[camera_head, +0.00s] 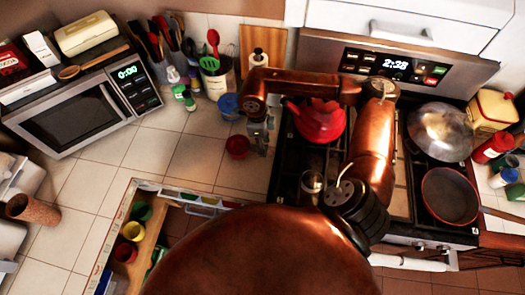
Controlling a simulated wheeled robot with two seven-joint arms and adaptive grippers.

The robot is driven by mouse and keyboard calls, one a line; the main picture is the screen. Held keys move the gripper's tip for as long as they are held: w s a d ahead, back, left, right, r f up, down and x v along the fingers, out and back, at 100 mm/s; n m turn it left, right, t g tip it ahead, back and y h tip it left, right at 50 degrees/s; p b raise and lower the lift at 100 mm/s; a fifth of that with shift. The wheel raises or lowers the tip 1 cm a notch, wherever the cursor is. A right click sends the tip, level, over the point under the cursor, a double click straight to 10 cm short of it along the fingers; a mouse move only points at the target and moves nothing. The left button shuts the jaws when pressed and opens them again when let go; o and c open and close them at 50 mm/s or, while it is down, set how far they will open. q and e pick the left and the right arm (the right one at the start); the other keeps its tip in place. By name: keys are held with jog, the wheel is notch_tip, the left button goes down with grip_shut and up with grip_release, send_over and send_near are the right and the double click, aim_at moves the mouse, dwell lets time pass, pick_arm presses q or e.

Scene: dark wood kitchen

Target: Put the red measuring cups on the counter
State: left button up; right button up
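A small red cup (237,147) sits on the tiled counter (190,160), just left of my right gripper. My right gripper (262,150) points down over the counter near the stove's left edge. Its fingers are small and dark in this view, so I cannot tell whether they are open or shut. A second red cup (125,252) lies in the open drawer (150,245) at the lower left, near a yellow cup (133,231) and a green cup (140,212). My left gripper is not in view.
A blue container (229,106) and utensil holder (217,80) stand behind the counter cup. A microwave (80,115) is at the left. The stove holds a red kettle (318,120) and a pan (450,196). Counter tiles left of the red cup are clear.

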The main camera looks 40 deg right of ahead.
notch_tip(320, 180, up, 7)
jog(key=shift+w+a+r, duration=0.2)
jog(key=shift+w+a, duration=0.1)
jog(key=shift+w, duration=0.05)
jog(key=shift+c, duration=0.4)
dwell(1.0)
